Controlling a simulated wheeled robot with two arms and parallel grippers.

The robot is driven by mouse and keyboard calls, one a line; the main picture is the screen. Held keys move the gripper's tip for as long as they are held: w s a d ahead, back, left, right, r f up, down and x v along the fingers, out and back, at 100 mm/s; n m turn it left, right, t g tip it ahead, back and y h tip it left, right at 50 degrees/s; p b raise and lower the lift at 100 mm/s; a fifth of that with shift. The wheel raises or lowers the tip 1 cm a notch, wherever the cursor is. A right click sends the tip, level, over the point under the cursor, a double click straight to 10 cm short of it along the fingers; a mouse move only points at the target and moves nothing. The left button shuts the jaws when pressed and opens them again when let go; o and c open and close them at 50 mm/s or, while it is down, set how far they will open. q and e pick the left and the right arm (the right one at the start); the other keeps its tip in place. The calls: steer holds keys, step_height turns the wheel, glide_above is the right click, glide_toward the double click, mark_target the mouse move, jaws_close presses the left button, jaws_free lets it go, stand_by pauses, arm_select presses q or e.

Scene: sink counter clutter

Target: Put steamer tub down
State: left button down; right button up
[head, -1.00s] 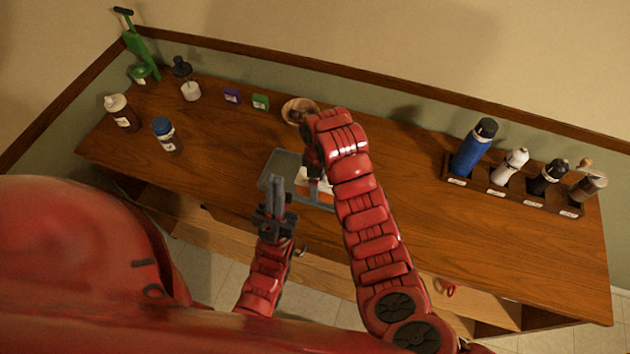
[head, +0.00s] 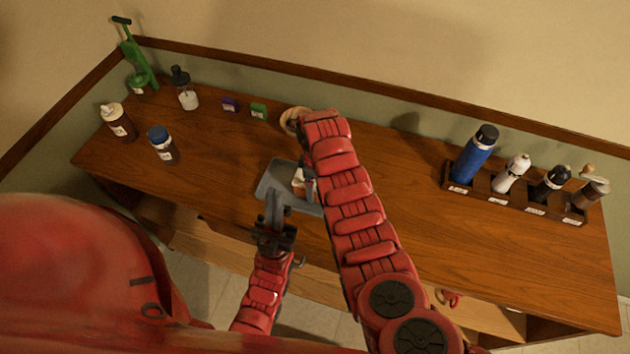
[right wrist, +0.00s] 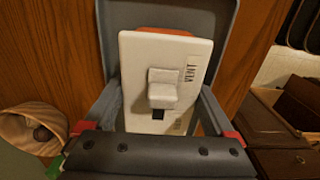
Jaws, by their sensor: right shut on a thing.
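The steamer tub (right wrist: 140,62) has a white lid marked "VENT", with a raised tab in the middle and an orange edge behind it. My right gripper (right wrist: 160,108) is shut on it, one finger along each side. In the head view the tub (head: 298,181) shows only partly beside my right arm, over the grey tray (head: 272,177). The tray also fills the background behind the tub in the right wrist view (right wrist: 107,14). Whether the tub touches the tray is unclear. My left gripper (head: 273,207) is near the tray's front edge, with no object visible in it; its finger gap is unclear.
A wooden bowl (head: 289,121) stands behind the tray, partly hidden by my right arm. Purple (head: 230,104) and green (head: 258,110) blocks and several bottles stand to the left. A rack (head: 515,200) of bottles stands at the right. The wooden counter (head: 410,180) between is clear.

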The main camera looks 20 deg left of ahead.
steer(key=shift+f, duration=0.2)
steer(key=o, duration=1.5)
steer(key=shift+r, duration=0.4)
step_height(320, 180, up, 5)
steer(key=b, duration=0.2)
steer(key=shift+r+b, duration=0.2)
steer(key=shift+b, duration=0.2)
step_height(320, 180, up, 6)
steer(key=p, duration=0.4)
steer(key=shift+r, duration=0.1)
